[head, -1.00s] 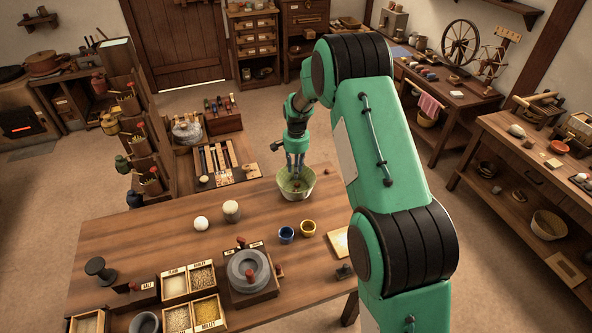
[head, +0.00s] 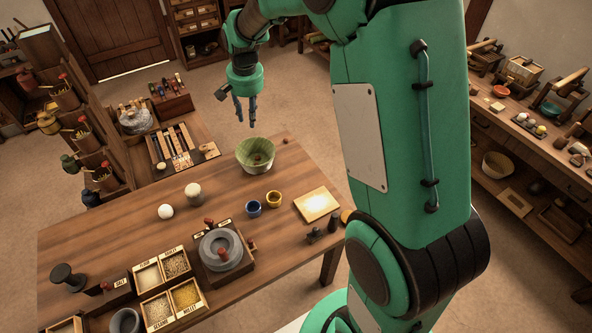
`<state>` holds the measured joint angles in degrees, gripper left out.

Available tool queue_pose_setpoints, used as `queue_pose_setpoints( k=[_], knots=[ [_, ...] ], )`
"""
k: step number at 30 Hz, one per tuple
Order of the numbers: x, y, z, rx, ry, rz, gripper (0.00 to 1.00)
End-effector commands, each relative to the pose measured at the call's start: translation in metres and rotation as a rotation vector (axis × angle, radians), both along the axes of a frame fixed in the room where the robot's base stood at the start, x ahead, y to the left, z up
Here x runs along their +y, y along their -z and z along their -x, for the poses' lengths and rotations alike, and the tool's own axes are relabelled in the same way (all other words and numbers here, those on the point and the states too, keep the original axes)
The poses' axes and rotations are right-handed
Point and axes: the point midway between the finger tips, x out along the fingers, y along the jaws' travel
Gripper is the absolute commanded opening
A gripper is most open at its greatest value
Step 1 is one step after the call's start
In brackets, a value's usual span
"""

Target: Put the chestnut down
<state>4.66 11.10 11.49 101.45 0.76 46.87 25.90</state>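A green bowl (head: 243,165) stands near the far edge of the wooden table. Another small brown round thing (head: 285,141) sits on the table to the right of the bowl, near the far edge. My gripper (head: 246,121) hangs above the bowl, pointing down.
Shelves stand left; a bench stands right.

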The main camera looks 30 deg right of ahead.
Motion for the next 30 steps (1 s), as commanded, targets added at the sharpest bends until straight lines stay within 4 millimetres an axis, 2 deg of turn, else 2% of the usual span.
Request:
queue_pose_setpoints(
  k=[1, 6, 15, 22, 30],
  knots=[
    [0.003, -0.016, 0.011, -0.013, -0.015, 0.003, 0.27],
    [0.011, -0.057, 0.05, -0.05, -0.074, 0.016, 0.27],
    [0.025, -0.114, 0.125, -0.113, -0.176, 0.043, 0.27],
    [0.034, -0.144, 0.185, -0.161, -0.253, 0.067, 0.27],
    [0.042, -0.164, 0.257, -0.217, -0.341, 0.098, 0.27]
  ],
)
